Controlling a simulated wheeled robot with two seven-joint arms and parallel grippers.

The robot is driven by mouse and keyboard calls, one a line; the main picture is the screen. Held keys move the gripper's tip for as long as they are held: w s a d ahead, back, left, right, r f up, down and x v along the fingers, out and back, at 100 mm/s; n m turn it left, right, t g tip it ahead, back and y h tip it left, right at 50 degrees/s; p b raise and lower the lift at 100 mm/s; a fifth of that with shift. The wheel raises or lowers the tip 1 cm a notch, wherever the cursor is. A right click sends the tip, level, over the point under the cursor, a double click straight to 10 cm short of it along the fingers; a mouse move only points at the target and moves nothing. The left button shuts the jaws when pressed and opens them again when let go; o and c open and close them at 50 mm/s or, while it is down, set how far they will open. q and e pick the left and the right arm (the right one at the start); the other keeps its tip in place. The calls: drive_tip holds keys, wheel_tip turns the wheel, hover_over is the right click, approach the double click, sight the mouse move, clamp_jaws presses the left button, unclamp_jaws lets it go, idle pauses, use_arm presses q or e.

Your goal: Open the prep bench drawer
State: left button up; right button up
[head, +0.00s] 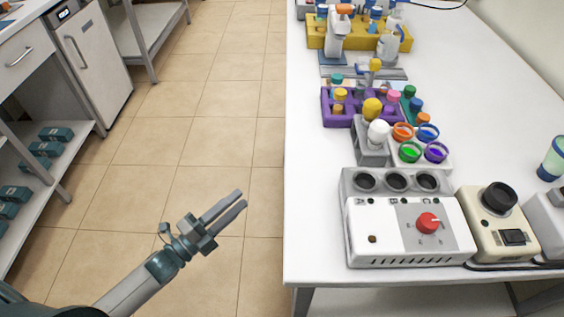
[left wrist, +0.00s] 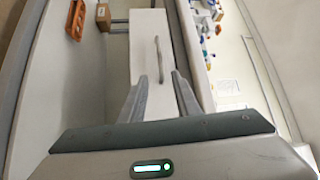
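In the head view, a white drawer front with a metal bar handle (head: 19,57) shows at the upper left, under a bench top. My left gripper (head: 241,199) is over the tiled floor, well apart from that drawer, with its fingers slightly spread and empty. In the left wrist view, a white front panel (left wrist: 146,28) with a long bar handle (left wrist: 161,62) lies ahead of the left gripper (left wrist: 159,76). The handle appears between the two fingertips; how far off it is, I cannot tell. My right gripper is not in view.
A white table (head: 302,245) stands at the right, bearing a device with a red knob (head: 428,222), a purple rack (head: 335,119) and bottles. A small white cabinet (head: 92,57) and shelves with teal boxes (head: 55,133) are at the left. The tiled floor between is clear.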

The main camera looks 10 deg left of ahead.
use_arm(q)
drive_tip(key=shift+w, duration=0.1)
